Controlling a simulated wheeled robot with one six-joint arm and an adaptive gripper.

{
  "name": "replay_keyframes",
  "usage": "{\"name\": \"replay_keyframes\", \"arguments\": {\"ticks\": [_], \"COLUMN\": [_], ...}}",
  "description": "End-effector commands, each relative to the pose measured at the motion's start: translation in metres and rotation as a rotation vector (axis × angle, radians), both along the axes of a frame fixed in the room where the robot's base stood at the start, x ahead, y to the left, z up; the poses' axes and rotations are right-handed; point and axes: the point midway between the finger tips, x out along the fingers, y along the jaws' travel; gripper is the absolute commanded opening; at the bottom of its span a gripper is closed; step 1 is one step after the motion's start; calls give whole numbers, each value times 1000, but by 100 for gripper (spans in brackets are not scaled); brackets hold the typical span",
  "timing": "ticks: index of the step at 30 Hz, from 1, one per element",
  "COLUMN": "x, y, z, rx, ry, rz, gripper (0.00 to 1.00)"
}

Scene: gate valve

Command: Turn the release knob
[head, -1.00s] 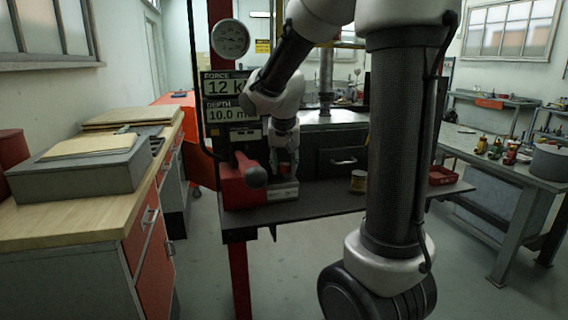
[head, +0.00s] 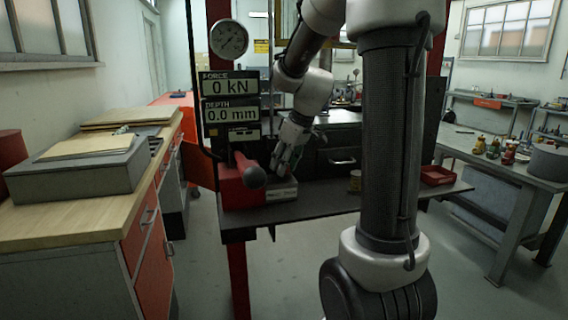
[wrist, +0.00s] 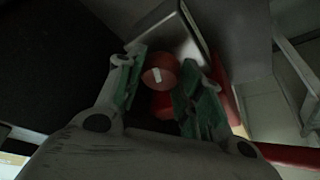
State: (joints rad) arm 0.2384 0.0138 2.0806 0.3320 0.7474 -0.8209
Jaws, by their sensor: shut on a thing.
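The red release knob (wrist: 160,70) with a white stripe shows in the wrist view, between the green-padded fingers of my gripper (wrist: 166,82). My gripper is shut on it. In the head view my gripper (head: 278,168) is tilted, beside the red pump body (head: 238,190) of the press, and the knob itself cannot be made out there. The press display (head: 230,97) reads 0 kN force and 0.0 mm depth. A round dial gauge (head: 229,39) is above it.
A pale block (head: 283,191) lies on the dark press table (head: 320,203). A wooden-topped bench (head: 70,220) is on the left.

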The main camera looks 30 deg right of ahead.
Motion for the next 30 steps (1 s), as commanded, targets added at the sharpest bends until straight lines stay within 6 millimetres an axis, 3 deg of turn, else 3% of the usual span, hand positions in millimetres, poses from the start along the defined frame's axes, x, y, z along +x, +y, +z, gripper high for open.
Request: {"name": "replay_keyframes", "arguments": {"ticks": [15, 30], "x": [1, 1], "y": [-2, -3], "z": [0, 0], "rx": [-2, -4], "ry": [-1, 1], "rz": [373, 463], "gripper": [13, 13]}}
